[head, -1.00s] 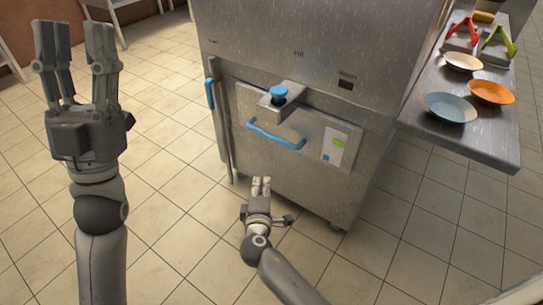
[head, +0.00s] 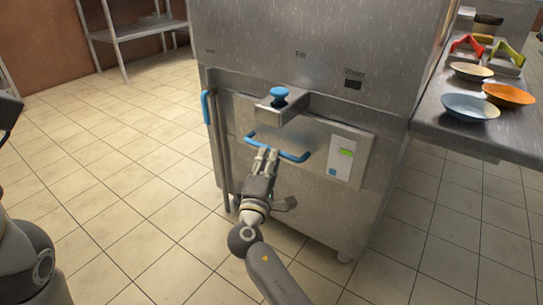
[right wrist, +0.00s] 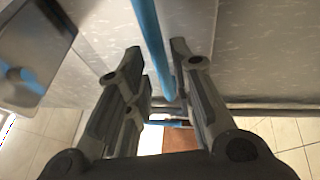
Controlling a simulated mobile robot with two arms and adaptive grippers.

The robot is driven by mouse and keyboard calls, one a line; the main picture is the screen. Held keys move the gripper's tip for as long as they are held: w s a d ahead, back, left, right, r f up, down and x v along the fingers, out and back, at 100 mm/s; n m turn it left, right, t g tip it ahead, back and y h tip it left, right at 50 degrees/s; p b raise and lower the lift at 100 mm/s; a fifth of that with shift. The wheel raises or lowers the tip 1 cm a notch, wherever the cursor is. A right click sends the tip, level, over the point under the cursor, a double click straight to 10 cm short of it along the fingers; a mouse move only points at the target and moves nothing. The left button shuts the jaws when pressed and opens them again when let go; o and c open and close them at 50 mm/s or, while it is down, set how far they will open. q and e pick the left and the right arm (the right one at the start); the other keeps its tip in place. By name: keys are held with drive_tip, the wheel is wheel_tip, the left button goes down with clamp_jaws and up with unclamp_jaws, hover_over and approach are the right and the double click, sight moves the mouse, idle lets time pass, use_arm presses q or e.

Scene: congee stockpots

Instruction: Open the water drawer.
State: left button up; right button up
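The water drawer (head: 312,140) is a steel front panel low on the stainless machine and looks shut. Its blue bar handle (head: 298,158) runs across the panel. My right gripper (head: 266,155) is at the handle, left of its middle, with its fingers apart. In the right wrist view the blue bar (right wrist: 148,40) lies between the two open fingers (right wrist: 158,70); I cannot tell whether they touch it. Only a dark edge of my left gripper (head: 8,110) shows at the left border; its fingers are out of view.
A bracket with a blue knob (head: 279,93) sticks out just above the handle. A vertical blue handle (head: 206,107) is at the machine's left. A steel counter (head: 430,115) with bowls is at the right. The tiled floor (head: 120,170) at left is clear.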

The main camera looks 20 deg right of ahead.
drive_tip(key=shift+b+x, duration=0.5)
drive_tip(key=shift+x, duration=1.5)
drive_tip(key=shift+c, duration=0.4)
clamp_jaws()
